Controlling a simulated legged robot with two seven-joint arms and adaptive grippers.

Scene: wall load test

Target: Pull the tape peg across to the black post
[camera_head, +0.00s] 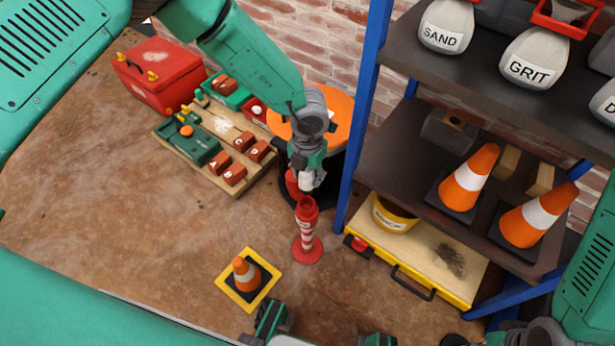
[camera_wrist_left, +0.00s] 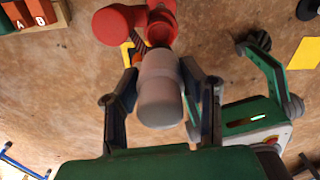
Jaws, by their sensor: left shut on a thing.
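My left gripper (camera_head: 308,183) reaches down from above and is shut on a pale grey peg. The peg (camera_wrist_left: 160,90) stands between both fingers (camera_wrist_left: 163,95) in the left wrist view. Just beyond it is the open red top of a red and white striped post (camera_head: 307,230), which stands on a round red base. A second red rounded part (camera_wrist_left: 118,24) lies beside that opening. A black drum-like stand with an orange top (camera_head: 341,120) is behind the gripper; I cannot make out a separate black post. Green and dark parts of my right gripper (camera_head: 270,320) show at the bottom edge, partly cut off.
A small cone (camera_head: 245,272) on a yellow-edged mat is left of the striped post. A wooden tray (camera_head: 222,150) and a red toolbox (camera_head: 160,77) lie at upper left. Blue-framed shelves (camera_head: 365,105) with cones and sacks block the right. The floor at left is clear.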

